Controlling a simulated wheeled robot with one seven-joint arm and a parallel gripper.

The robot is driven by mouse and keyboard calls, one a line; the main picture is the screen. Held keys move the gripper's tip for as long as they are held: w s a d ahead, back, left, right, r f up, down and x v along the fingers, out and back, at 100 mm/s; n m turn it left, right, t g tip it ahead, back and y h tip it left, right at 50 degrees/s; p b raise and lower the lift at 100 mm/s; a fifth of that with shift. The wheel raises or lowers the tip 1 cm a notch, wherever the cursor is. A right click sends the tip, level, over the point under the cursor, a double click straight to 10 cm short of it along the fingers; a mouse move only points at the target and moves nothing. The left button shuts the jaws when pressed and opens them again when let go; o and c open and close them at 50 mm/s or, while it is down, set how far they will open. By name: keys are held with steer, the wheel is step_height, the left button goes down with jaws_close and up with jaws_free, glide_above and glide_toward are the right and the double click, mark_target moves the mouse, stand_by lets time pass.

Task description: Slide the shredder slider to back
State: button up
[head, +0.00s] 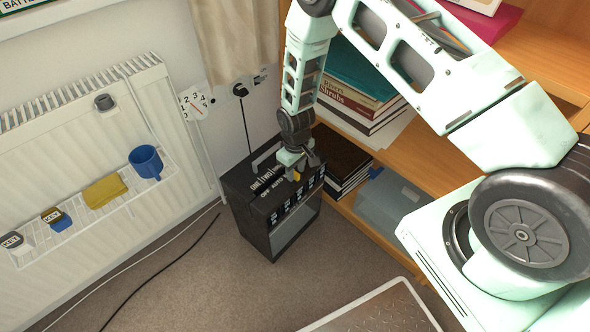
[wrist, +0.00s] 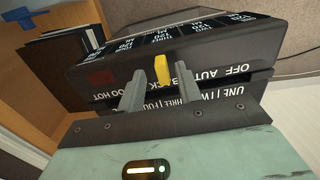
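The shredder (head: 262,211) is a black box on the carpet, with white lettering OFF, AUTO, partly hidden BACK and TOO HOT on its top. Its yellow slider (wrist: 162,69) stands up from the top panel; it also shows below my gripper in the head view (head: 297,176). My gripper (wrist: 159,75) is open, with one grey finger on each side of the slider and a gap visible on both sides. In the head view my gripper (head: 296,163) reaches down onto the shredder's top. The right finger partly covers the word BACK; the slider's exact setting is hard to tell.
A wooden shelf (head: 408,155) with books (head: 362,100) and a grey-blue box (head: 390,200) stands right of the shredder. A radiator (head: 75,130) with a rack holding a blue mug (head: 146,162) is at left. Cables lie on the carpet (head: 215,280); a metal-topped object (head: 375,312) is in front.

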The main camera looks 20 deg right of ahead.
mark_target(295, 172)
step_height(295, 172, up, 17)
steer(key=p, duration=0.3)
steer(key=shift+r, duration=0.2)
steer(key=shift+a+r, duration=0.1)
stand_by(0.4)
steer(key=s+a+r+n+y, duration=0.1)
steer(key=s+a+r, duration=0.9)
steer(key=r, duration=0.3)
steer(key=s+a+r+n, duration=0.1)
steer(key=s+r, duration=0.3)
steer(key=s, duration=0.6)
steer(key=s+r+n, duration=0.1)
steer(key=s+r, duration=0.4)
steer(key=s, duration=0.4)
step_height(295, 172, up, 18)
steer(key=p, duration=1.8)
steer(key=shift+p, duration=0.35)
steer(key=shift+a, duration=0.1)
